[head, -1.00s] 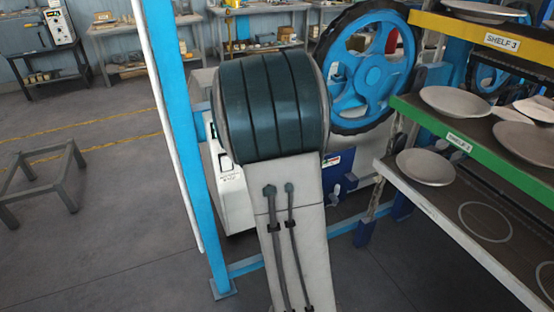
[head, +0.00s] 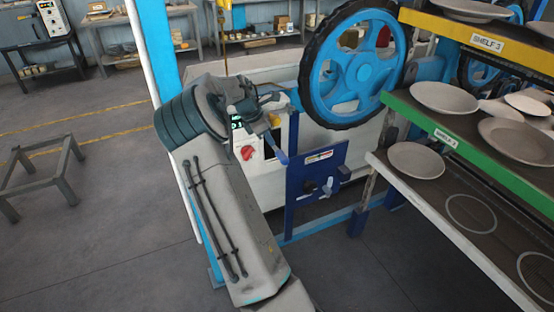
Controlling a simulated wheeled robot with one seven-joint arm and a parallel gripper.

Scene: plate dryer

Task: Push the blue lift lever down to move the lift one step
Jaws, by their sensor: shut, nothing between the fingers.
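A slim blue lever (head: 277,148) slants down to the right, just left of the dark blue panel, in the head view. My gripper (head: 268,124) is right above and against its upper end in the picture; I cannot tell whether they touch. The gripper looks small and partly blends with my wrist, and its fingers are shut with nothing seen between them. The lever's upper end and mount are hidden behind the gripper. A large blue handwheel (head: 355,68) with a black rim stands just right of the gripper.
The dark blue panel (head: 301,196) carries a small light-coloured handle (head: 327,187). A red knob (head: 247,153) sits on the white control box below my wrist. Shelves with grey plates (head: 416,160) stand close on the right. A blue post (head: 159,45) rises left of my arm.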

